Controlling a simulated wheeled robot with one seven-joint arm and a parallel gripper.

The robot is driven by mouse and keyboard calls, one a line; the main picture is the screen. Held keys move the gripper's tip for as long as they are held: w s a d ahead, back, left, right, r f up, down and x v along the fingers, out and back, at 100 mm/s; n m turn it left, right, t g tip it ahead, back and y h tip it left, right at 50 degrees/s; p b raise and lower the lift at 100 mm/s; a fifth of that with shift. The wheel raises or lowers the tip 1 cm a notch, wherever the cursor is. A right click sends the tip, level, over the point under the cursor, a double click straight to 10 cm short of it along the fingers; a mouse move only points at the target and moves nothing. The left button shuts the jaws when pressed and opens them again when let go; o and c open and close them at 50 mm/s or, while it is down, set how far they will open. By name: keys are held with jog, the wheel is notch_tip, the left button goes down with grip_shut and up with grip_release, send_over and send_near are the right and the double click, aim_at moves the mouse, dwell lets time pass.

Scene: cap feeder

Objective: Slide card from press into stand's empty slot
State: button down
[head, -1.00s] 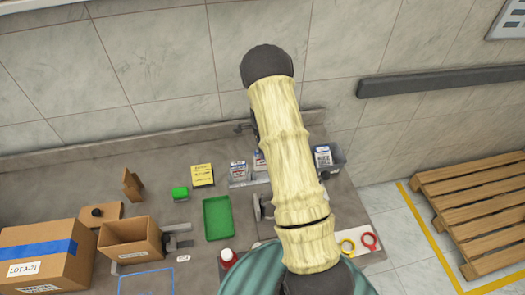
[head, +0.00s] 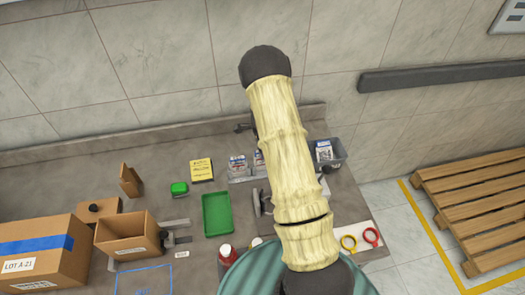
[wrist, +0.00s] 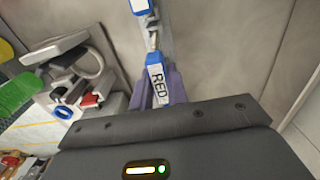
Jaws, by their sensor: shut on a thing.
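In the wrist view my gripper (wrist: 157,92) is shut on a card (wrist: 158,82) with a blue top and the word RED on a white face. Its purple-grey fingers flank the card. Beyond it is the narrow grey stand (wrist: 153,42), with another blue and white card (wrist: 140,7) at the top edge. In the head view the stand (head: 245,178) holds upright cards (head: 237,166), partly behind my arm. A grey device with a curved handle (wrist: 75,60), perhaps the press, is left of my gripper. The empty slot cannot be made out. My gripper is hidden in the head view.
A grey bin (head: 336,160) with a blue and white item stands right of my arm. Cardboard boxes (head: 128,236) fill the far left. The wall is behind.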

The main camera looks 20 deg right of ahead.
jog(key=shift+f, duration=0.1)
jog(key=shift+f+b, duration=0.45)
jog(key=shift+f, duration=0.1)
jog(key=c, duration=1.3)
grip_release()
jog(key=c, duration=0.3)
jog(key=shift+c, duration=0.2)
jog(key=shift+r+p, duration=0.95)
jog(key=shift+r, duration=0.6)
